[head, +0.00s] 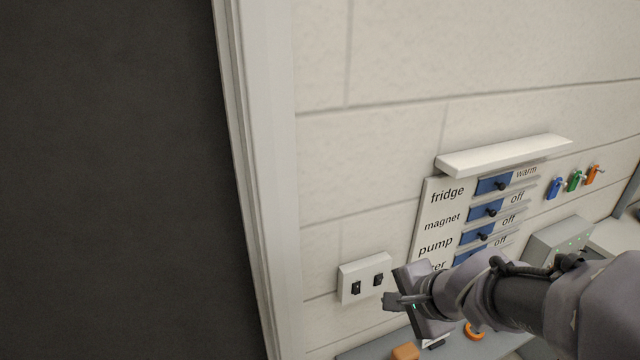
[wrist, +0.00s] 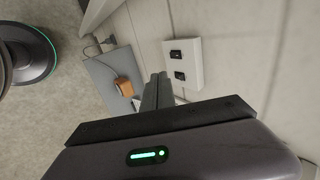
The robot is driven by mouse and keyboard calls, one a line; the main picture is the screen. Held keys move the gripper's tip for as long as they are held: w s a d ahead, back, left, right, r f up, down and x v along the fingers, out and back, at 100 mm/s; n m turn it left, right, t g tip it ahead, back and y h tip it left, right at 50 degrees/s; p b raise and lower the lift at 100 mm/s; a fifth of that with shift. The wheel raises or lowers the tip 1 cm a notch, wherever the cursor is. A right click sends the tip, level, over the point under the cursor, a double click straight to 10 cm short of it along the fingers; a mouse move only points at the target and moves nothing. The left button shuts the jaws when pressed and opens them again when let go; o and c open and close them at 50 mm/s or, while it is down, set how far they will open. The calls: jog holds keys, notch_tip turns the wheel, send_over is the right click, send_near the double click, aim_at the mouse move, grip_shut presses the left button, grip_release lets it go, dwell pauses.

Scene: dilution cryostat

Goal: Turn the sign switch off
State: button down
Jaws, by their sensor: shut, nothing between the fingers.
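A white wall plate (head: 347,270) with two dark switches (head: 356,287) (head: 378,280) is on the wall, right of the door frame. No label is readable on it, so I cannot tell which switch is the sign switch or how each is set. The plate also shows in the wrist view (wrist: 194,47), with its two switches (wrist: 176,55) (wrist: 179,75). My gripper (head: 388,302) is shut and empty, just right of and below the plate in the head view. In the wrist view the closed fingertips (wrist: 160,78) point up just left of the plate, apparently apart from it.
Right of the plate is a status board (head: 432,205) with blue sliders, partly hidden by my arm. Coloured tags (head: 575,181) hang beyond it, above a grey box (head: 560,238). Below is a grey surface (wrist: 104,72) with an orange-brown block (wrist: 124,87). A dark panel (head: 110,180) fills the left.

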jog(key=b, duration=0.5)
send_near(357, 294)
notch_tip(357, 294, down, 5)
jog(key=w, duration=0.1)
jog(key=w+a+p, duration=0.1)
jog(key=w, duration=0.1)
jog(key=shift+f, duration=0.2)
jog(key=b, duration=0.1)
jog(key=f+b, duration=0.1)
jog(key=b, duration=0.1)
jog(key=shift+w+t, duration=0.25)
jog(key=shift+t, duration=0.05)
jog(key=shift+s+a+r, duration=0.1)
jog(key=shift+s+r, duration=0.05)
jog(key=shift+r, duration=0.4)
